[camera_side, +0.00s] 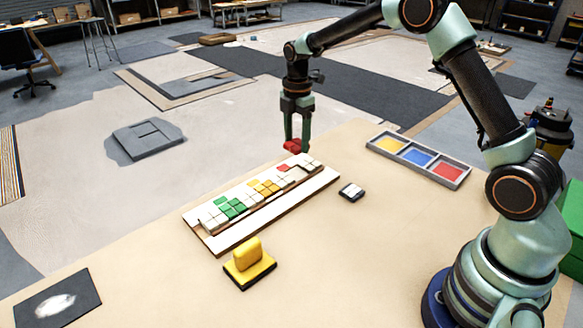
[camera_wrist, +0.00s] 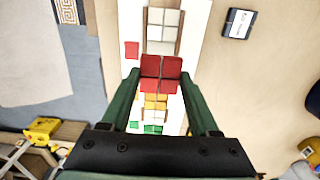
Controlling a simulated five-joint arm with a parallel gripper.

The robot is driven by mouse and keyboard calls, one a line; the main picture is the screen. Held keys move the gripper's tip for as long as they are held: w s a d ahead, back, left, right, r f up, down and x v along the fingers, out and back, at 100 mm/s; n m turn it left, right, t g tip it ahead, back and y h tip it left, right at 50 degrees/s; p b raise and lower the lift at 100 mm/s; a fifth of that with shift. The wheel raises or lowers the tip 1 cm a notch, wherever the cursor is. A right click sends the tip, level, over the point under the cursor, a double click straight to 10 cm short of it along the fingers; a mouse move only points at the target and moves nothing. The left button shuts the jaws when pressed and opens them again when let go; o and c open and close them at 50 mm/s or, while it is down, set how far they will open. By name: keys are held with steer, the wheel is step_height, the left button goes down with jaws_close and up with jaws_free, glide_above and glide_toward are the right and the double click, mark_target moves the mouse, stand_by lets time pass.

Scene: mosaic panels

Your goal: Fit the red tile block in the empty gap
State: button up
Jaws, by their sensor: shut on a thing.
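My gripper (camera_side: 297,141) is shut on the red tile block (camera_side: 292,147), which also shows between the fingers in the wrist view (camera_wrist: 160,67). It holds the block above the far right end of the mosaic panel (camera_side: 222,246); in the side view the block appears clear of the tiles. The panel carries a row of white, green and yellow tiles. A flat red square (camera_wrist: 131,49) lies on the panel beside the row. In the wrist view the held block covers part of the row between white tiles (camera_wrist: 164,25) and yellow tiles, so the gap itself is hidden or unclear.
A grey tray (camera_side: 462,181) with yellow, blue and red compartments stands at the back right. A small dark-and-white item (camera_side: 351,192) lies right of the panel. A yellow-handled tool (camera_side: 248,264) stands in front. The table right of the panel is mostly clear.

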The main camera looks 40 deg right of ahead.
steer(key=shift+f, duration=0.1)
glide_above(296, 174)
steer(key=shift+f, duration=2.75)
steer(key=shift+f, duration=1.1)
steer(key=o, duration=1.5)
step_height(296, 174, up, 12)
steer(key=shift+r, duration=0.1)
